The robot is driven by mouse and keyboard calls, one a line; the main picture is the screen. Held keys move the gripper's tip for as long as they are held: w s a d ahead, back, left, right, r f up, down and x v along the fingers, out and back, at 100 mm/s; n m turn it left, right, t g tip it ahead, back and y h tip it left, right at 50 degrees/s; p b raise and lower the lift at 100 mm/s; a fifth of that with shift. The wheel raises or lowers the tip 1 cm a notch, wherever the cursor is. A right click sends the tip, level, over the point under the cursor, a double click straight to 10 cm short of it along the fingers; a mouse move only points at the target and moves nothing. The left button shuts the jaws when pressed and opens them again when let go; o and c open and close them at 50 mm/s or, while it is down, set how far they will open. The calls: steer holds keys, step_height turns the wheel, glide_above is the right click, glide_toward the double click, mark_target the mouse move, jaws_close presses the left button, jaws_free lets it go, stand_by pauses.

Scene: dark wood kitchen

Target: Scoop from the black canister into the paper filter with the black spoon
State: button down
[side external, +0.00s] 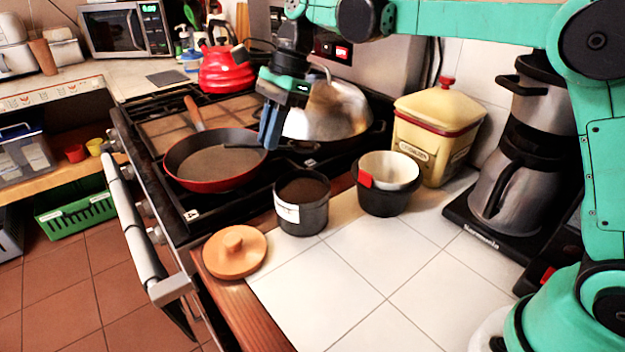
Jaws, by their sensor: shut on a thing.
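My gripper (269,146) hangs over the stove, above the right rim of the red pan, its blue fingers pointing down. It is shut on the black spoon (242,147), a thin dark shape against the pan; where its bowl lies is hard to tell. The black canister (301,219) stands open on the white tiles, with a white label and dark brown contents. It is below and to the right of my gripper in the picture. The white paper filter (391,169) sits in a black holder (383,203) with a red tag, right of the canister.
A wooden lid (235,252) lies left of the canister. A yellow tin (437,135) and a coffee maker (507,190) stand at the right. The red pan (200,170), a metal dome (330,108) and a red kettle (224,69) occupy the stove. The front tiles are clear.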

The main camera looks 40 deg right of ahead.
steer(key=shift+d, duration=0.15)
steer(key=s+d+t, duration=0.1)
steer(key=s+d, duration=0.1)
steer(key=d, duration=0.2)
steer(key=s+d+f+t, duration=0.1)
steer(key=s+d, duration=0.2)
steer(key=d, duration=0.2)
steer(key=s+d+t+h, duration=0.1)
steer(key=s+d, duration=0.1)
steer(key=d, duration=0.3)
steer(key=shift+s+d+f, duration=0.15)
steer(key=shift+f, duration=0.15)
steer(key=t, duration=0.2)
steer(key=s+f+t, duration=0.1)
steer(key=t, duration=0.2)
steer(key=f+t, duration=0.1)
steer(key=t, duration=0.2)
steer(key=shift+s+m+h, duration=0.15)
steer(key=shift+m+h, duration=0.15)
